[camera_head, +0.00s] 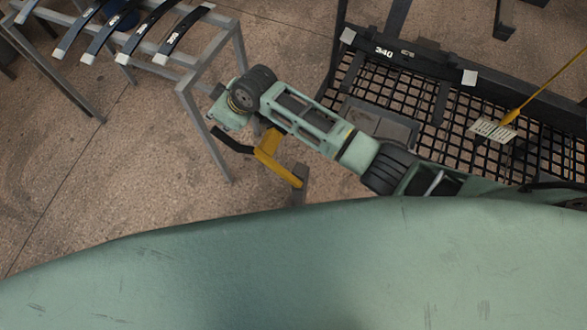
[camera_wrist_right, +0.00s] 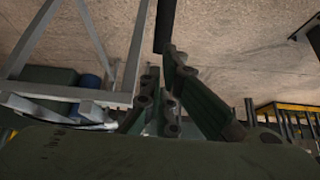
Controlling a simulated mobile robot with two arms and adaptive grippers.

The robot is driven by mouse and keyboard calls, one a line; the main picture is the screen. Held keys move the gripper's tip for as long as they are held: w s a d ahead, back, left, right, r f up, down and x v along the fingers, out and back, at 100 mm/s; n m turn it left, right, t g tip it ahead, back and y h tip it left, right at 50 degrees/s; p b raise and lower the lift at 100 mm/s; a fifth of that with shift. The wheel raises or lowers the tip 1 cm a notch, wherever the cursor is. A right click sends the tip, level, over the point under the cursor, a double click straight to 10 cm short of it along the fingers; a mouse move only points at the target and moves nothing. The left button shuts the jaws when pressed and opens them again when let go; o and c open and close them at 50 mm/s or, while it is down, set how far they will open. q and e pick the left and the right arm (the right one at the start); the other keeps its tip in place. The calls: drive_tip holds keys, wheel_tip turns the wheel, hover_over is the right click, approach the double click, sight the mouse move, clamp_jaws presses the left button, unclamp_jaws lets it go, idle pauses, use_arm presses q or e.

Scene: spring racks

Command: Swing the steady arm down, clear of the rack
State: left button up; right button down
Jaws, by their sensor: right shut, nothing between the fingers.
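The steady arm (camera_head: 266,156) is a bent yellow bar with a black end, on a short grey post (camera_head: 299,190) in the head view. Its black end (camera_head: 232,141) points left toward the grey rack (camera_head: 186,86); from above I cannot tell its height. My right gripper (camera_head: 222,112) is just above and left of the yellow bar in the picture, partly hidden by its own wrist. In the right wrist view its fingers (camera_wrist_right: 162,68) are shut and empty. A dark bar (camera_wrist_right: 163,25) shows beyond the fingertips; I cannot tell whether they touch. My left gripper is out of view.
Several curved leaf springs (camera_head: 118,25) lie across the grey rack at the upper left. A black mesh deck (camera_head: 455,125) marked 340, with a yellow-handled tool (camera_head: 508,117) over it, is at the right. Concrete floor (camera_head: 110,165) is bare at the left.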

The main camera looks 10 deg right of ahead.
use_arm(q)
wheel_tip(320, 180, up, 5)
drive_tip(key=p, duration=0.4)
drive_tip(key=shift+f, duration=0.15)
use_arm(e)
drive_tip(key=s+d, duration=0.1)
drive_tip(key=d, duration=0.1)
drive_tip(key=s+d, duration=0.2)
drive_tip(key=shift+s+d, duration=0.1)
drive_tip(key=shift+d, duration=0.2)
